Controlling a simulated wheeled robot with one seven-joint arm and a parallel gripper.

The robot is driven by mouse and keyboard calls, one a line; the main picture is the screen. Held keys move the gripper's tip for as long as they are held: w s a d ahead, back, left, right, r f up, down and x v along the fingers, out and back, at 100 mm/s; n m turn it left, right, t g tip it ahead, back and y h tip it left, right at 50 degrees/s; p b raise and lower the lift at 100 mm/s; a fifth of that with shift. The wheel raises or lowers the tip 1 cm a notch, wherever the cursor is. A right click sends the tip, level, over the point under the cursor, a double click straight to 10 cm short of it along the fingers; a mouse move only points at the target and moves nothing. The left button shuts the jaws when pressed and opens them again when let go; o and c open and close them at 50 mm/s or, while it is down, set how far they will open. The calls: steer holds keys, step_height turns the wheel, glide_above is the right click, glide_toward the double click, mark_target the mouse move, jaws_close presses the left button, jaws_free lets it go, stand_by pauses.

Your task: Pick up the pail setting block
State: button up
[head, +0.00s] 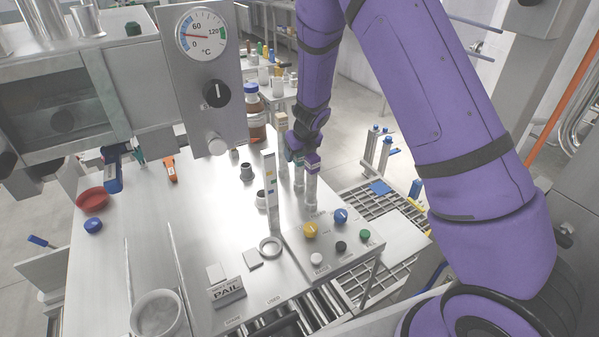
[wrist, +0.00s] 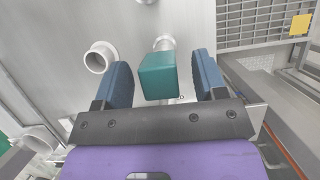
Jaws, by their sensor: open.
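A teal-green block (wrist: 158,76) shows in the wrist view between the two blue fingers of my gripper (wrist: 161,72). A gap shows on each side of it, so the fingers do not touch it. The block appears to top a pale upright post; its lower part is hidden. In the head view my gripper (head: 297,150) is over the back right of the steel bench, beside several upright posts with coloured tops. It is partly hidden there. No readable label tells which block is the pail one.
A brown bottle (head: 256,120) stands behind.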

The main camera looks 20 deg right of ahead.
steer(key=shift+x, duration=0.8)
steer(key=shift+c, duration=0.2)
jaws_close()
steer(key=shift+r, duration=0.1)
steer(key=shift+r, duration=0.1)
